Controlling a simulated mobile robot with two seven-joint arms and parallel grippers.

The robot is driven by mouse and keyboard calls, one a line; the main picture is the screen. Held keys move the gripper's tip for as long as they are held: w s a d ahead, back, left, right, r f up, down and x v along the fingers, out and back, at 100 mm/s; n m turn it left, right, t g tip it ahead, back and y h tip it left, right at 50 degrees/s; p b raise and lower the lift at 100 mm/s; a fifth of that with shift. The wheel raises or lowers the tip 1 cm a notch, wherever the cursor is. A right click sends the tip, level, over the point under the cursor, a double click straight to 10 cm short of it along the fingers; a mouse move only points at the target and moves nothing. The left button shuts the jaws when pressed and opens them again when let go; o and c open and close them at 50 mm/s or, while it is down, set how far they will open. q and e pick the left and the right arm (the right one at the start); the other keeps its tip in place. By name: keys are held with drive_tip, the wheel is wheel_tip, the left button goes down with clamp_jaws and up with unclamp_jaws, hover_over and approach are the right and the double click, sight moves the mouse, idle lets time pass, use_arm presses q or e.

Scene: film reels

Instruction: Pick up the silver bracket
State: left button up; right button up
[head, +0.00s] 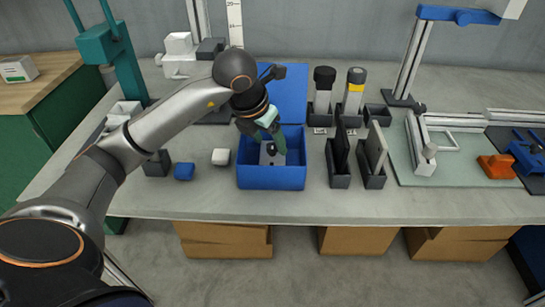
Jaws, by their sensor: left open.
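A blue open box (271,184) stands near the front middle of the bench. A silver-grey piece (266,159) with dark spots lies inside it and looks like the silver bracket. It is partly hidden by my left gripper (276,145), which reaches down into the box from above. The gripper's greenish fingers are open, over or beside the piece. I cannot tell if they touch it. My right gripper is not in view.
The blue lid (285,90) stands open behind the box. Dark holders (340,179) with upright plates stand close on the right. Bare bench lies along the front edge.

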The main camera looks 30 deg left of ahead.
use_arm(q)
drive_tip(key=shift+x, duration=1.1)
clamp_jaws()
drive_tip(key=shift+r, duration=0.1)
idle(0.5)
